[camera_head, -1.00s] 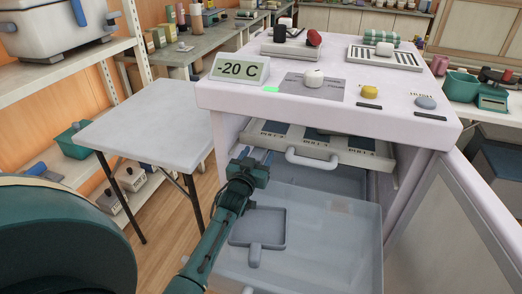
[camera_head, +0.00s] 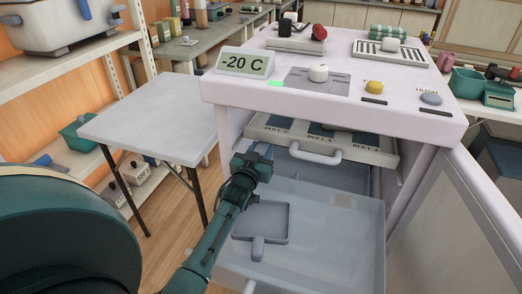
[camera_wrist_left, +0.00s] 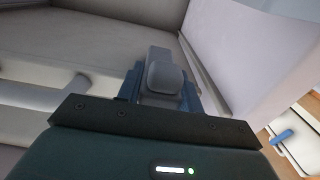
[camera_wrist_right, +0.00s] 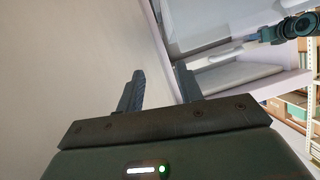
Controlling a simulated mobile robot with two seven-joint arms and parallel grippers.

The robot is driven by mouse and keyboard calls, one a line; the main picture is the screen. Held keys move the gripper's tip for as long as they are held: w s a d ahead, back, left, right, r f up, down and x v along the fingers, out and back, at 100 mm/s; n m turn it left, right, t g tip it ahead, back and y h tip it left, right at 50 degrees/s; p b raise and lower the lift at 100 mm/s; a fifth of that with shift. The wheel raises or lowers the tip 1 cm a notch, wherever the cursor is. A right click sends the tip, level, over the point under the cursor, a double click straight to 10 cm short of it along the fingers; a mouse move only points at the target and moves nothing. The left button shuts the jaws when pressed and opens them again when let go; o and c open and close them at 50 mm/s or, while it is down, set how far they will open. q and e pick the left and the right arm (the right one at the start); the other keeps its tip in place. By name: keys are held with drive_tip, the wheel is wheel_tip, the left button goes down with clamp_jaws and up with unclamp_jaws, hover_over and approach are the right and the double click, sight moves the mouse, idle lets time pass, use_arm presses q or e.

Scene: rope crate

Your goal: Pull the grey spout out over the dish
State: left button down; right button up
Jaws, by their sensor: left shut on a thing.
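My left gripper (camera_head: 258,158) reaches in at the left side of the freezer opening, at the back left of the pulled-out drawer. In the left wrist view its fingers (camera_wrist_left: 161,88) are shut on a small grey block, which looks like the grey spout (camera_wrist_left: 164,76). In the head view the spout is mostly hidden by the gripper. The dish (camera_head: 270,219), a shallow grey square pan with a short handle, lies in the drawer in front of and below the gripper. My right gripper (camera_wrist_right: 160,88) shows only in its wrist view, with its fingers apart and nothing between them.
The translucent drawer (camera_head: 340,235) stands out from the white freezer (camera_head: 330,90). Above it is a shelf with a white handle (camera_head: 315,155). The freezer door (camera_head: 435,225) is open at right. An empty grey table (camera_head: 155,120) stands at left.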

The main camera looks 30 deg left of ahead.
use_arm(q)
drive_tip(key=shift+s, duration=0.15)
drive_tip(key=p+v, duration=0.5)
drive_tip(key=v, duration=0.3)
use_arm(e)
drive_tip(key=shift+w+a+r+g, duration=0.1)
drive_tip(key=shift+w+a+g, duration=0.3)
drive_tip(key=shift+a+g, duration=0.3)
use_arm(q)
drive_tip(key=shift+f, duration=0.1)
use_arm(e)
drive_tip(key=shift+d, duration=0.1)
use_arm(q)
drive_tip(key=c, duration=0.9)
unclamp_jaws()
drive_tip(key=shift+s, duration=0.1)
use_arm(e)
drive_tip(key=shift+s, duration=0.1)
